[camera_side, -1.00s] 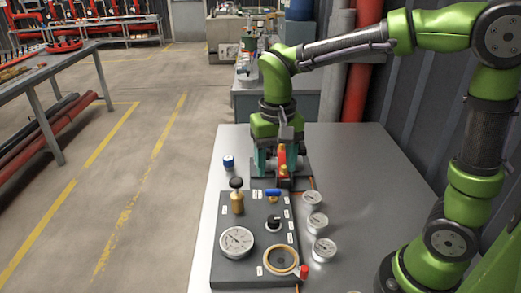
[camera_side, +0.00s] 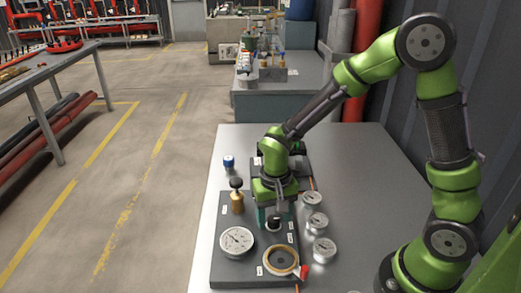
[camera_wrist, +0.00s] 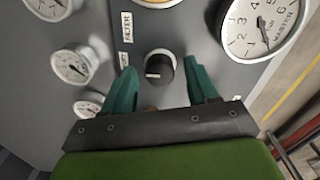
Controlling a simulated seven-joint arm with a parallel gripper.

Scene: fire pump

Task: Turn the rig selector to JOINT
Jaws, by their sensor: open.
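The rig selector is a round black knob (camera_wrist: 160,68) on the dark grey panel (camera_side: 228,272). In the wrist view its white pointer line points left in the picture. A label reading FILTER (camera_wrist: 127,27) is up and left of it. A second label (camera_wrist: 123,61), to the left near a fingertip, is too small to read surely. My gripper (camera_wrist: 160,70) is open, with one green finger on each side of the knob and a gap on both sides. In the side view my gripper (camera_side: 273,214) points down over the knob (camera_side: 273,224). Whether it touches the panel is unclear.
A master gauge (camera_side: 237,241) and a brass fitting with a black knob (camera_side: 237,196) are left of my gripper. A ring fitting (camera_side: 281,260) with a red handle (camera_side: 304,271) is in front. Several small gauges (camera_side: 317,222) stand on the table to the right. A blue-capped item (camera_side: 228,163) is farther back.

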